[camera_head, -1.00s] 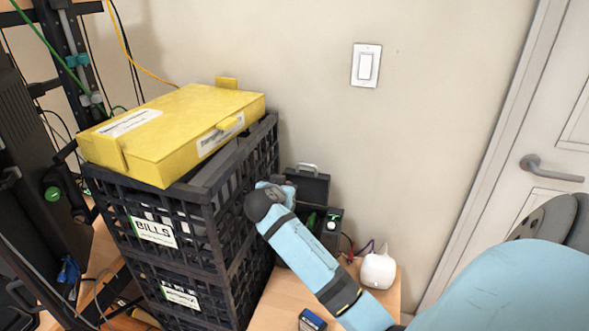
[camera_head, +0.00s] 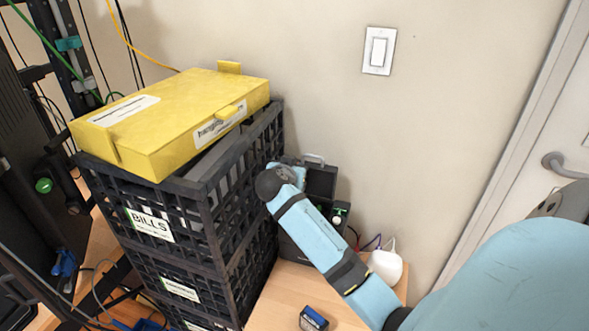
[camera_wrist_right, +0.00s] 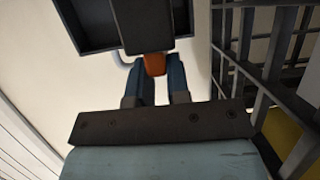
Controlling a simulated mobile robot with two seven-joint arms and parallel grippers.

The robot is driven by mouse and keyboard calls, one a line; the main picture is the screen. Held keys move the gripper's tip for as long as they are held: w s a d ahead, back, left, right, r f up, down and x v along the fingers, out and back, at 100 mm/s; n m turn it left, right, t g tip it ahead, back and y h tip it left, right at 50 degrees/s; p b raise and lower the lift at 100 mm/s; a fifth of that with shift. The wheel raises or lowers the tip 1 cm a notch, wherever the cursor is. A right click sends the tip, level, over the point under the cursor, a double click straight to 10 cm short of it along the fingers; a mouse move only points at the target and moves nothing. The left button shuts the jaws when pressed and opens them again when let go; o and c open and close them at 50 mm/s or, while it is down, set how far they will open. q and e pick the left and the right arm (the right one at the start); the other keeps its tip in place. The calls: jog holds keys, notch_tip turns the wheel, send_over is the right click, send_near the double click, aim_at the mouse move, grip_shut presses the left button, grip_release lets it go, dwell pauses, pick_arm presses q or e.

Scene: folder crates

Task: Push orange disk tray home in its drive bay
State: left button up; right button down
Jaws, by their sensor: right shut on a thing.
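In the right wrist view, the orange disk tray (camera_wrist_right: 155,64) shows only as a small orange piece between the two blue fingers of my right gripper (camera_wrist_right: 157,76). The gripper is shut on it. The orange piece meets the underside of a dark block (camera_wrist_right: 143,25) at the top of that view. I cannot tell how far the tray sits inside its bay. In the head view my right arm reaches in from the right to a dark case (camera_head: 321,182) behind the crates. The fingers and the tray are hidden there. My left gripper is not in view.
Stacked black crates (camera_head: 204,217), one labelled BILLS, stand close left of my right arm, with a yellow box (camera_head: 172,118) on top. A white device (camera_head: 386,266) and a small blue box (camera_head: 313,318) are on the wooden surface (camera_head: 278,292). The wall is behind.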

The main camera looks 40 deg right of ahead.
jog(key=shift+f+b, duration=1.75)
jog(key=shift+f, duration=1)
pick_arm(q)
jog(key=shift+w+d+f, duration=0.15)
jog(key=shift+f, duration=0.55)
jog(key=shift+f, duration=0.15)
pick_arm(e)
jog(key=shift+f, duration=0.15)
jog(key=shift+f+b, duration=1)
jog(key=shift+f, duration=0.15)
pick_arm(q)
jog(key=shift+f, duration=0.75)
pick_arm(e)
jog(key=shift+f, duration=0.2)
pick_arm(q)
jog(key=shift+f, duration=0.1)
pick_arm(e)
jog(key=shift+f, duration=0.15)
